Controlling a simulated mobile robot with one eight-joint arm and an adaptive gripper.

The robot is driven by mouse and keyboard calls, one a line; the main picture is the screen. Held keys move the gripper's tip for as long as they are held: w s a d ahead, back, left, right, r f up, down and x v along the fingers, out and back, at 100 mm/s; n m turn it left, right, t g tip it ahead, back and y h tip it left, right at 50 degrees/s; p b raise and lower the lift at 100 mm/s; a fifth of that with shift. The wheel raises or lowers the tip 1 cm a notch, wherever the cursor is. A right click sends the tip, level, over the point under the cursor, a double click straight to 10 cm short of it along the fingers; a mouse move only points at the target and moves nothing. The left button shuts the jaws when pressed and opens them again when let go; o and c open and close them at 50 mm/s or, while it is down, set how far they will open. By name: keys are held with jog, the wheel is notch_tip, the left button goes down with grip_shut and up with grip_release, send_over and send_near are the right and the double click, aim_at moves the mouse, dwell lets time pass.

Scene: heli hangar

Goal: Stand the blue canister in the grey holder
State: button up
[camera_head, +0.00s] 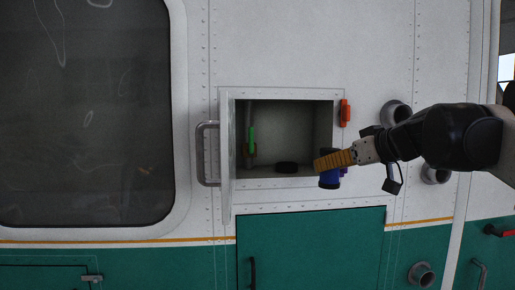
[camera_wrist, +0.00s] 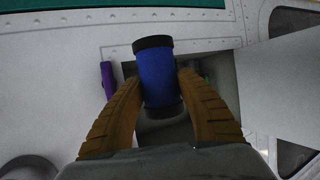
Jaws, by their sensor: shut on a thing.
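The blue canister (camera_head: 329,179) has black ends. My gripper (camera_head: 322,166) is shut on it, with ribbed tan fingers on both sides of its body in the wrist view (camera_wrist: 160,80). It is in front of the lower right corner of an open wall compartment (camera_head: 285,125), outside the opening. A low, dark round piece (camera_head: 286,167) sits on the compartment floor. It may be the holder, but I cannot tell its grey colour. The canister's lower end is clear of the floor piece in the head view.
A compartment door (camera_head: 227,160) stands open at the left. A green item (camera_head: 251,139) is inside at the left. Round ports (camera_head: 395,112) protrude at the right.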

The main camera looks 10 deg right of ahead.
aim_at(332, 149)
jog(key=r, duration=0.2)
jog(key=s+r+p, duration=0.1)
jog(key=r, duration=0.1)
jog(key=shift+r, duration=0.15)
jog(key=shift+w+a+r+p, duration=0.2)
jog(key=shift+r+p, duration=0.1)
jog(key=w+a+p, duration=0.1)
jog(key=w+a, duration=0.1)
jog(key=w, duration=0.3)
jog(key=w+a+p, duration=0.2)
jog(key=w, duration=0.3)
jog(key=w+a+p, duration=0.1)
jog(key=w+a, duration=0.1)
jog(key=w, duration=0.3)
jog(key=shift+p, duration=0.35)
jog(key=shift+w+a+f, duration=0.1)
jog(key=shift+w+a, duration=0.05)
jog(key=shift+w, duration=0.15)
jog(key=shift+w+a+f+p, duration=0.1)
jog(key=shift+w+f+p, duration=0.1)
jog(key=shift+f+p, duration=0.35)
jog(key=shift+w+a+f+p, duration=0.1)
jog(key=shift+w+f+p, duration=0.1)
jog(key=shift+f, duration=0.5)
jog(key=shift+s+f, duration=0.1)
jog(key=shift+f, duration=0.4)
jog(key=shift+f, duration=0.1)
jog(key=o, duration=1.2)
